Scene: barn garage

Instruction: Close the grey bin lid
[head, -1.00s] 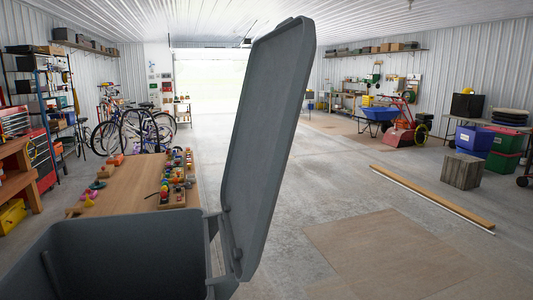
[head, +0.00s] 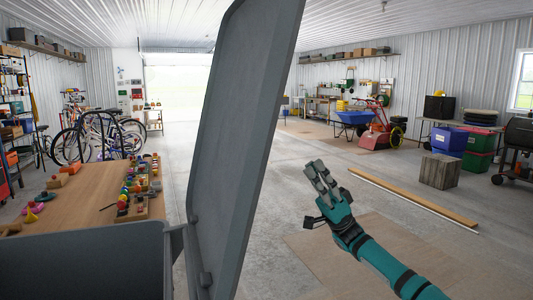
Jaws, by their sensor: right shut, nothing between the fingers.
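The grey bin (head: 95,262) stands at the lower left, its near part cut off by the frame. Its grey lid (head: 232,150) is open and stands nearly upright, hinged at the bin's right side. My left gripper is not in view.
A wooden table (head: 85,203) with several colourful toys stands behind the bin. A wooden plank (head: 415,198) and a wooden crate (head: 440,171) are on the floor at right. Bicycles (head: 95,138) stand at the back left. The floor beyond the lid is mostly open.

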